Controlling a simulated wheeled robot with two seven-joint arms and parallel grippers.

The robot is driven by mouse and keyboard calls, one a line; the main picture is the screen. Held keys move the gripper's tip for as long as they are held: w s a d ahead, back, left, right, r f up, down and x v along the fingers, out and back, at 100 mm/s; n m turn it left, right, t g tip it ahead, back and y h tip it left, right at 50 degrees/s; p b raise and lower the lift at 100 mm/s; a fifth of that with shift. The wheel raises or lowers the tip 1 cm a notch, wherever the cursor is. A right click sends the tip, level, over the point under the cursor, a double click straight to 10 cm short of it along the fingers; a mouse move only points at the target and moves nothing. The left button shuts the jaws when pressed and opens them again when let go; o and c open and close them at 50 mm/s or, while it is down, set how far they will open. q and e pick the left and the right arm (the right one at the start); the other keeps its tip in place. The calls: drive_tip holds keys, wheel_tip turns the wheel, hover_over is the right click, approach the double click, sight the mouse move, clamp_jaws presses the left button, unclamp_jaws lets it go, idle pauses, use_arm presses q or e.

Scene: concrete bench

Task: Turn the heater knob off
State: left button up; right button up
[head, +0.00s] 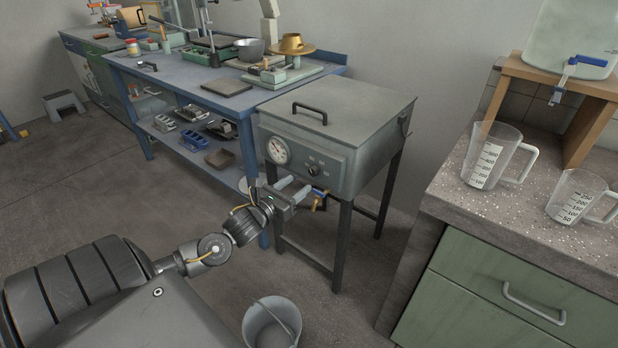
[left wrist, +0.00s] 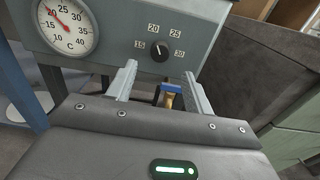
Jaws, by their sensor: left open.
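The heater is a grey metal box on legs (head: 365,150) with a lid and a black handle. Its black knob (left wrist: 159,54) shows in the left wrist view, ringed by the marks 15, 20, 25 and 30; the knob also shows on the front panel in the head view (head: 314,170). My right gripper is not in view.
A brass tap with a blue handle (left wrist: 171,92) sticks out below the panel. A bucket (head: 272,322) stands on the floor. A blue workbench (head: 200,90) is to the left, and a counter with measuring jugs (head: 492,156) is to the right.

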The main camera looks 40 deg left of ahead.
sight(312, 173)
use_arm(q)
drive_tip(key=w, duration=0.6)
drive_tip(key=shift+w, duration=0.25)
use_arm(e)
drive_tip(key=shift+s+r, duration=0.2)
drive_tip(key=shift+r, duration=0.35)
use_arm(q)
drive_tip(key=c, duration=1)
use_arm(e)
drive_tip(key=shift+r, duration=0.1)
use_arm(q)
drive_tip(key=shift+n, duration=0.3)
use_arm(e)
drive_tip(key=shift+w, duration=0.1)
